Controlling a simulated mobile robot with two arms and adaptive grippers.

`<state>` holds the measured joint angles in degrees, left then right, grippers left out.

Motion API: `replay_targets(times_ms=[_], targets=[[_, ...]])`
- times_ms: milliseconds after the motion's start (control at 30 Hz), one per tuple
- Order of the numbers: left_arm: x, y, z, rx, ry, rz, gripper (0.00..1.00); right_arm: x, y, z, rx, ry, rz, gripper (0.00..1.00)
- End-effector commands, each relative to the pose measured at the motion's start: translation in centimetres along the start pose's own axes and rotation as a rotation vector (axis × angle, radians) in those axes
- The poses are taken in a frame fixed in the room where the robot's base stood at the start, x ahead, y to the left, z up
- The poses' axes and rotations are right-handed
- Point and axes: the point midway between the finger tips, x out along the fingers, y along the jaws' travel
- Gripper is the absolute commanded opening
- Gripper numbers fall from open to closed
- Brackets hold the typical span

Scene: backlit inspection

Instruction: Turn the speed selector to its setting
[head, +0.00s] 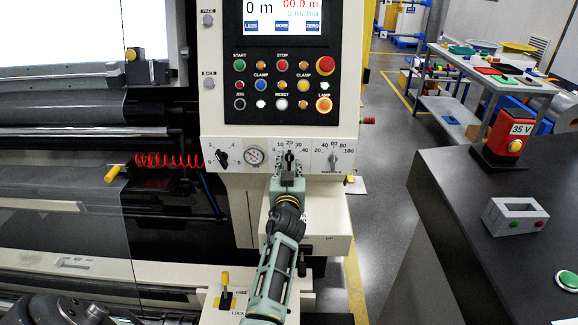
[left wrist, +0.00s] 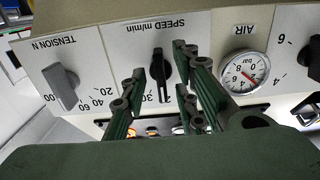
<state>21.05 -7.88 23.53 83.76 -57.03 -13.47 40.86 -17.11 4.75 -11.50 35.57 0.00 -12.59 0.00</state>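The speed selector (head: 290,158) is a black knob on the cream panel under the screen, with a scale marked 10 to 40. It stands about upright, toward the 20 mark. In the left wrist view the knob (left wrist: 161,68) appears upside down under the words SPEED m/min. My left gripper (head: 289,170) is in front of it, its fingers open on either side of the knob. In the wrist view a gap shows on each side of the knob, though depth is hard to judge. My right gripper is not in view.
An air gauge (head: 254,156) and a black selector (head: 221,157) sit left of the knob. A grey tension knob (head: 333,160) sits right of it. The button panel (head: 283,82) is above. A dark bench (head: 470,250) stands at the right.

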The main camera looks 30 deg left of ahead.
Motion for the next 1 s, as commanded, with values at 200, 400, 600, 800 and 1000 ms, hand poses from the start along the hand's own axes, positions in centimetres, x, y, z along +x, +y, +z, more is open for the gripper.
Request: replay_targets(times_ms=[200,400,600,800,1000], targets=[[0.0,0.0,0.0,0.000,0.000,0.000,0.09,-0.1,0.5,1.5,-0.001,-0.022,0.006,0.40],[0.0,0.0,0.0,0.000,0.000,0.000,0.00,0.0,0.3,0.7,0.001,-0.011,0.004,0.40],[0.0,0.0,0.0,0.002,0.000,0.000,0.00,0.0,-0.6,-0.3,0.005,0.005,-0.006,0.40],[0.0,-0.1,0.0,0.044,0.001,0.000,0.00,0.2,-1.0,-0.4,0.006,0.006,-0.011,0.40],[0.0,-0.1,0.0,0.158,0.002,0.000,0.00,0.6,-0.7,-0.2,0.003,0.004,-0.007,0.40]])
